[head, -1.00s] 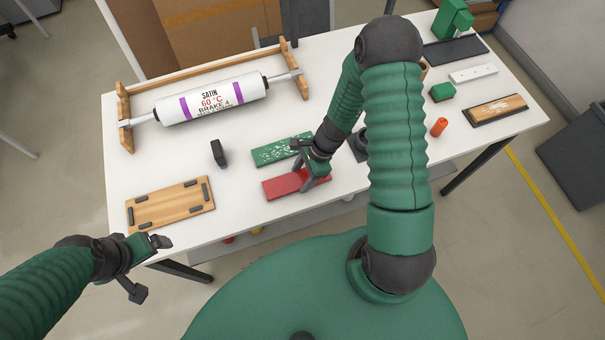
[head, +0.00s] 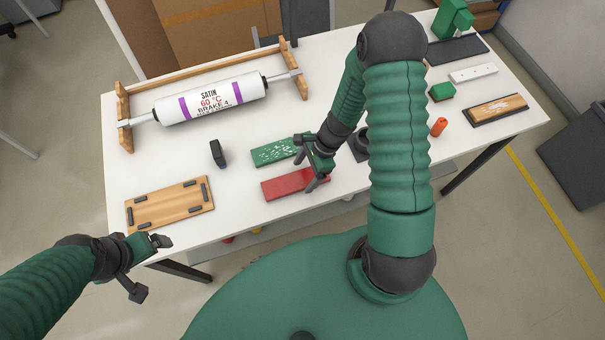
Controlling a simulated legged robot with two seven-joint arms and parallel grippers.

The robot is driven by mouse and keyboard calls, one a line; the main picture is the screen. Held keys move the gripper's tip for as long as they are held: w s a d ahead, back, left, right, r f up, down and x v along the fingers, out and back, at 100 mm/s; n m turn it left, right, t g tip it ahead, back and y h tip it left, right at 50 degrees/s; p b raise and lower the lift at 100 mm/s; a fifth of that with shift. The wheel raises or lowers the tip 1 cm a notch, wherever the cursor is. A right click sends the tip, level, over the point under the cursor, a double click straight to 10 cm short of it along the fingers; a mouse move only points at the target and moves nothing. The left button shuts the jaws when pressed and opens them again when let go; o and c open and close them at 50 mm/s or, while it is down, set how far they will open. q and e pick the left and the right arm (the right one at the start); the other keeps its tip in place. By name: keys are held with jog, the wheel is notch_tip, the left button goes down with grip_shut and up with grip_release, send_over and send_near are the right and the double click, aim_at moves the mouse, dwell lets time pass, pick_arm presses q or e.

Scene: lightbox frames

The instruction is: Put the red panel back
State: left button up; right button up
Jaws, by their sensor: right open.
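The red panel (head: 288,185) lies flat on the white table near its front edge, just in front of a green panel (head: 272,152) with pale markings. My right gripper (head: 308,168) is open over the right end of the red panel, with nothing between its fingers. Its fingers hide a little of that end. I cannot tell whether a fingertip touches the panel. My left gripper (head: 150,265) is open and empty beyond the table's front left edge, in front of a wooden board (head: 168,205) with dark blocks along its edges.
A large white roll (head: 210,98) rests on a wooden stand at the back left. A small dark object (head: 217,153) stands left of the green panel. An orange cylinder (head: 438,126), a green block (head: 441,91) and a framed panel (head: 497,109) are at the right.

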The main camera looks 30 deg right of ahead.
jog(key=a+v, duration=0.1)
jog(key=v, duration=1)
pick_arm(q)
jog(key=f+b, duration=0.2)
jog(key=shift+d+f+b, duration=0.2)
jog(key=shift+f+b, duration=0.1)
pick_arm(e)
jog(key=s+a+r+n+h, duration=0.1)
jog(key=a+r+n+h, duration=0.1)
jog(key=n, duration=0.8)
jog(key=s+a+r+n+t+h, duration=0.1)
jog(key=a+n, duration=0.4)
jog(key=n, duration=0.5)
notch_tip(320, 180, up, 2)
jog(key=shift+s+a+r+n+t+h, duration=0.1)
jog(key=shift+s+a+n+t+h, duration=0.25)
jog(key=shift+s+h, duration=0.25)
pick_arm(q)
jog(key=shift+s, duration=0.1)
pick_arm(e)
jog(key=shift+s, duration=0.1)
pick_arm(q)
jog(key=shift+a, duration=0.3)
pick_arm(e)
jog(key=shift+a+r, duration=0.1)
jog(key=shift+a, duration=0.15)
